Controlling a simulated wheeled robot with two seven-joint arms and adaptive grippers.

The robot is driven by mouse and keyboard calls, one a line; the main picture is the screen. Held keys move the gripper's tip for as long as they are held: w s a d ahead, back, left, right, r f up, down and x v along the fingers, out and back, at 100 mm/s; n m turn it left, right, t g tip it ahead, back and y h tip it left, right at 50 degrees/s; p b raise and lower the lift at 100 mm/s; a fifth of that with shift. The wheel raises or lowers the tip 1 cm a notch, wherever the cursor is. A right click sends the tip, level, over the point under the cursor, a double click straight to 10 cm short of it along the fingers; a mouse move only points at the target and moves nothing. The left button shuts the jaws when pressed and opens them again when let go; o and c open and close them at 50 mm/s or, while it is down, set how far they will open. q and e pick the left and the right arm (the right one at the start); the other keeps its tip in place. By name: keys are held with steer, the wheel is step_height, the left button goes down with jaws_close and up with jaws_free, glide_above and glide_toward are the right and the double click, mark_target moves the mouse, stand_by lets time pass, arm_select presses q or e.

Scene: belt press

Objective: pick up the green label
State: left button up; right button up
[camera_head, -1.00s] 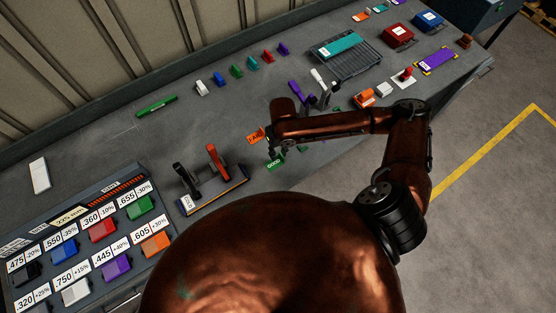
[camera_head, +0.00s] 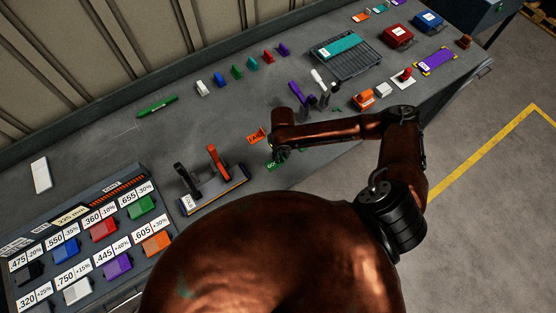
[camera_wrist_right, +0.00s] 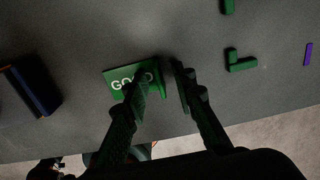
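The green label (camera_wrist_right: 120,84), marked "GOOD", lies on the grey bench top. Its plate faces up in the right wrist view, and a green edge stands at its right side. In the head view the label (camera_head: 279,160) is partly hidden by my right gripper (camera_head: 272,154). In the right wrist view the gripper's (camera_wrist_right: 163,75) two dark fingers are apart. One finger covers part of the label's lettering, and the other is over bare bench just right of the label. Whether they touch it, I cannot tell. My left gripper is not in view.
A stand with black and red handles (camera_head: 214,192) is to the left. Small green pieces (camera_wrist_right: 241,61) lie to the right in the wrist view. The bench's front edge is close.

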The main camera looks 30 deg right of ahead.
steer(key=shift+c, duration=0.6)
jaws_close()
steer(key=shift+r, duration=0.1)
steer(key=shift+r, duration=0.5)
steer(key=s+a+r, duration=0.9)
steer(key=s+r, duration=0.1)
steer(key=r, duration=0.2)
steer(key=shift+s, duration=0.25)
steer(key=shift+a+f, duration=0.1)
